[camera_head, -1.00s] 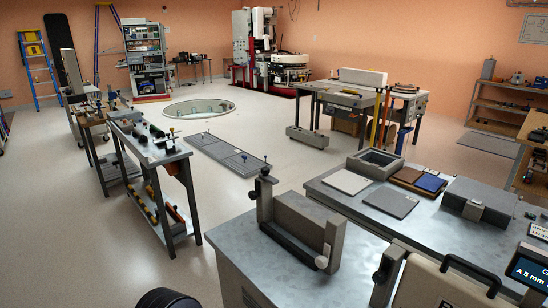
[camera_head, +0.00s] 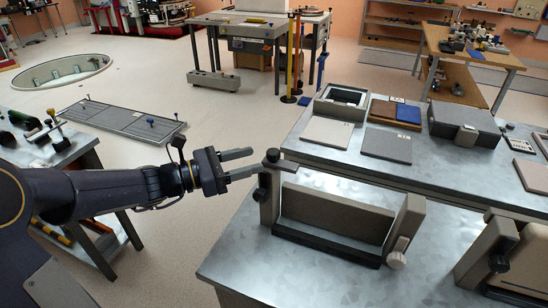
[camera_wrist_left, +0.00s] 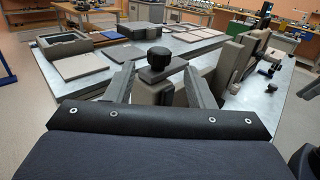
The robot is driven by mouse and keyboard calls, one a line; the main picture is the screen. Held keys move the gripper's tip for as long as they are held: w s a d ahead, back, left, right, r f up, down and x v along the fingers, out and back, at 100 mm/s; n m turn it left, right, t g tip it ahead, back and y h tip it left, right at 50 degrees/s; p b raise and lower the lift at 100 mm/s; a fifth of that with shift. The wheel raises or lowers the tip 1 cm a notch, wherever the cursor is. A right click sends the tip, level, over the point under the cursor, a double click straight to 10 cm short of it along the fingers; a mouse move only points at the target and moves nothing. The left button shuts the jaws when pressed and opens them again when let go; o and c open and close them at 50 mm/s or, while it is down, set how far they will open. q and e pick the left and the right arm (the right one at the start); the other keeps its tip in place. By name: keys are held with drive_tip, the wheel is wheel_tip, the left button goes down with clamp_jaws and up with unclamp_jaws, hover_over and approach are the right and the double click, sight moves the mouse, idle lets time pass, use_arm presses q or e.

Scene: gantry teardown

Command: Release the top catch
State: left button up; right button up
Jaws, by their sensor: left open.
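A grey-beige gantry frame (camera_head: 335,213) stands on the metal bench, with an upright at each end and a dark bar along its front foot. A black knob with a flat dark lever (camera_head: 276,161) sits on top of its left upright; I take this as the top catch. It also shows in the left wrist view (camera_wrist_left: 158,62), between the fingers. My left gripper (camera_head: 246,163) is open, its two fingertips just left of the knob and apart from it in the head view. In the left wrist view, the left gripper (camera_wrist_left: 160,85) has its fingers spread around the knob's line. My right gripper is not in view.
A second beige unit with a black knob (camera_head: 505,245) stands at the right of the near bench (camera_head: 225,260). Behind, another bench holds a grey tray (camera_head: 341,100), flat plates and a grey box (camera_head: 464,122). A side table stands at the left.

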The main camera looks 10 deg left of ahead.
sight(273, 151)
use_arm(q)
drive_tip(key=x, duration=0.7)
drive_tip(key=shift+r, duration=0.1)
drive_tip(key=shift+a, duration=0.1)
clamp_jaws()
